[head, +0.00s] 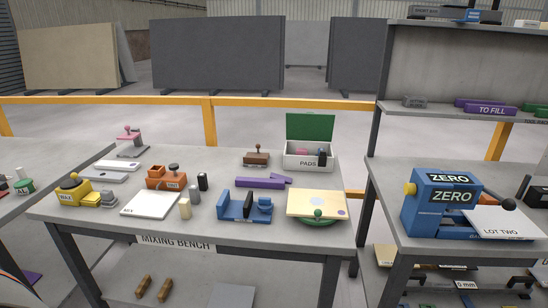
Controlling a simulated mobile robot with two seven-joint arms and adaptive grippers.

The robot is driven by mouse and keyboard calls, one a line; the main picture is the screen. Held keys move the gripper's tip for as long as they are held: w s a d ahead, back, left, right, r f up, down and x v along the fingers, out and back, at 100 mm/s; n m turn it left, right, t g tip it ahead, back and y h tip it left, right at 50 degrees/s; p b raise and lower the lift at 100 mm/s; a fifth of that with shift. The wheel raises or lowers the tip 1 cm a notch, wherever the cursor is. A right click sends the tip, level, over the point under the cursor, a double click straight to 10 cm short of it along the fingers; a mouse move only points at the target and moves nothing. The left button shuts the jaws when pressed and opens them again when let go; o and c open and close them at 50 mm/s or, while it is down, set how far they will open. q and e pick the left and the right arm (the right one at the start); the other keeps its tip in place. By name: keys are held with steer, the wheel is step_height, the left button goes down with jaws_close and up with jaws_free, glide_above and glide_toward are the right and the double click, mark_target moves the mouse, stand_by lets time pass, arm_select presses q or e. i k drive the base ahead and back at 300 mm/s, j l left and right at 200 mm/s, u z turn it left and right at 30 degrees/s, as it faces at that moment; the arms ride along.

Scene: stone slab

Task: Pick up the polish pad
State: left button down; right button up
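A white box labelled PADS (296,165) stands at the back right of the mixing bench, its green lid (309,127) open. A pinkish item (302,152) and a dark item (321,156) show above its front wall. I cannot tell which thing is the polish pad; no label naming it can be read. The box's floor is hidden behind its front wall. Neither of my grippers is in view.
On the bench (110,218) stand a brown stamp-like tool (257,157), purple block (259,183), blue fixture (236,207), cream board (312,201), orange device (165,181) and yellow WAX unit (72,193). A blue ZERO machine (430,215) stands on the right table.

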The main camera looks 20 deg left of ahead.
mark_target(300, 152)
steer(key=u, duration=1.55)
steer(key=l+u, duration=0.1)
steer(key=u, duration=0.25)
steer(key=l+u, duration=0.15)
steer(key=u, duration=0.25)
steer(key=l+u, duration=0.1)
steer(key=u, duration=0.25)
steer(key=l, duration=0.5)
steer(key=k+l, duration=0.1)
steer(key=l, duration=0.35)
